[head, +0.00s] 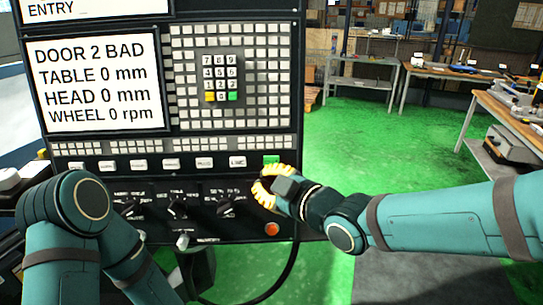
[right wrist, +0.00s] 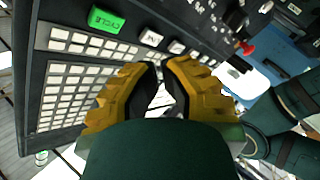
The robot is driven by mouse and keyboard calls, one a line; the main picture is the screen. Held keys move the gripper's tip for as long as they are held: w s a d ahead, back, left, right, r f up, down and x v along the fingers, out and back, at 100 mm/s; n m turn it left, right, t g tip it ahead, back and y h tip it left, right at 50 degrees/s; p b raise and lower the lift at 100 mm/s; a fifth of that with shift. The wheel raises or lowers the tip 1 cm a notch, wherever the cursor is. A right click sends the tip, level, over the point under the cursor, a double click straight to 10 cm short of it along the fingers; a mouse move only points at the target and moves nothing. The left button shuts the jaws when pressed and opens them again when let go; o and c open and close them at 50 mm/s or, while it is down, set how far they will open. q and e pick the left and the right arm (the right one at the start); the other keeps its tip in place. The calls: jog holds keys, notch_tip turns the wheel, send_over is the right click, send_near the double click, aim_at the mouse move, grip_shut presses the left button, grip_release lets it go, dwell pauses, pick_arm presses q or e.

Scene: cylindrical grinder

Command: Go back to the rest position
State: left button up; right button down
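My right gripper (head: 268,184) has yellow fingers and is in front of the control panel (head: 300,110), just below its green button (head: 271,160). In the right wrist view the two fingertips (right wrist: 161,68) come together with nothing between them, so it looks shut and empty. The green button there reads CYCLE (right wrist: 106,20) and lies ahead of the fingers, apart from them. My left arm (head: 80,205) is bent at the lower left of the head view. Its gripper does not show.
The panel's screen (head: 95,80) reads DOOR 2 BAD. Knobs (head: 178,205) and a red button (head: 272,229) sit on its lower part, close to my right gripper. Green floor (head: 400,140) is clear to the right. Workbenches (head: 455,72) stand farther back.

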jog(key=d+f+m+g+h, duration=0.1)
jog(key=d+f+m+h, duration=0.15)
jog(key=f, duration=0.65)
jog(key=s+d+f+m+g+h+b, duration=0.15)
jog(key=f+m, duration=0.25)
jog(key=f, duration=0.5)
jog(key=w+d+f+m+g+h+p, duration=0.15)
jog(key=f+m, duration=0.25)
jog(key=f, duration=0.5)
jog(key=s+d+f+m+g+b, duration=0.1)
jog(key=s+d+f+m+g, duration=0.2)
jog(key=s+f, duration=0.4)
jog(key=s+d+f+m+g+h, duration=0.1)
jog(key=s+f+m, duration=0.4)
jog(key=f, duration=0.6)
jog(key=shift+s+d+f+g+b, duration=0.4)
jog(key=shift+s+d+g, duration=0.55)
jog(key=shift+s, duration=0.3)
jog(key=shift+r, duration=0.1)
